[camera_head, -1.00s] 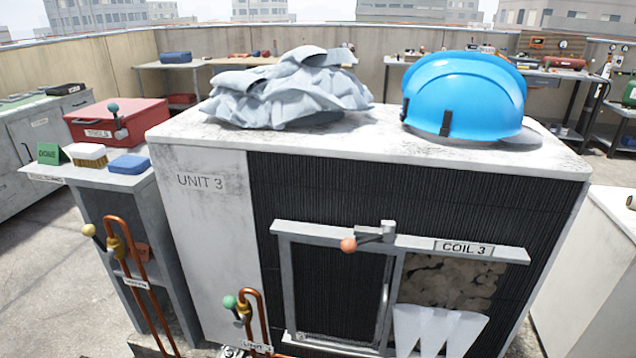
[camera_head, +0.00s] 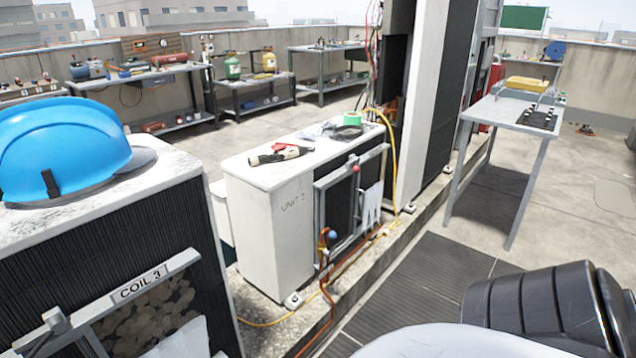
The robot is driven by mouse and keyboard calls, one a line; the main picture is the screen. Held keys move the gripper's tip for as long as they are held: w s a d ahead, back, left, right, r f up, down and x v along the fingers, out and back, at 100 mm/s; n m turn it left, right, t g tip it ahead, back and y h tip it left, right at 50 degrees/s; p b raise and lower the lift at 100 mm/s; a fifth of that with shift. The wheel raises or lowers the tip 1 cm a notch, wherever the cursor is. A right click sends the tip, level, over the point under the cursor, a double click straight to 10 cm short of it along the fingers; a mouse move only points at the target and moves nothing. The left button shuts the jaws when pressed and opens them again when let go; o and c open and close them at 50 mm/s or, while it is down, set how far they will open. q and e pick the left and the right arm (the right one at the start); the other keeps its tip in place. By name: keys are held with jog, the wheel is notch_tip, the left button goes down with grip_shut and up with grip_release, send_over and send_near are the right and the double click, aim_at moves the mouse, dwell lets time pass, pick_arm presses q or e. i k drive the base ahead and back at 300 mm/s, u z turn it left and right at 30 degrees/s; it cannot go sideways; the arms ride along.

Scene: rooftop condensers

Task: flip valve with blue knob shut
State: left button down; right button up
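A valve with a small blue knob (camera_head: 333,235) is on a copper pipe (camera_head: 322,258) at the front of the white condenser labelled UNIT 2 (camera_head: 268,220), near the middle of the view. The knob sits just right of the pipe's upper end. It is small, and I cannot tell its handle's exact angle. Neither of my grippers is in view. A dark ribbed part and a pale rounded part at the bottom right are mine.
A yellow hose (camera_head: 391,165) runs down beside UNIT 2. Dark floor mats (camera_head: 425,280) lie in front. A grey table (camera_head: 510,112) stands at right.

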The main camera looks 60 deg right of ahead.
aim_at(332, 235)
jog(key=z, duration=1.95)
jog(key=k, duration=0.65)
jog(key=z, duration=0.55)
jog(key=i, duration=0.6)
jog(key=z, duration=0.9)
jog(key=i, duration=1.35)
jog(key=u, duration=0.9)
jog(key=i, duration=0.7)
jog(key=u, duration=0.55)
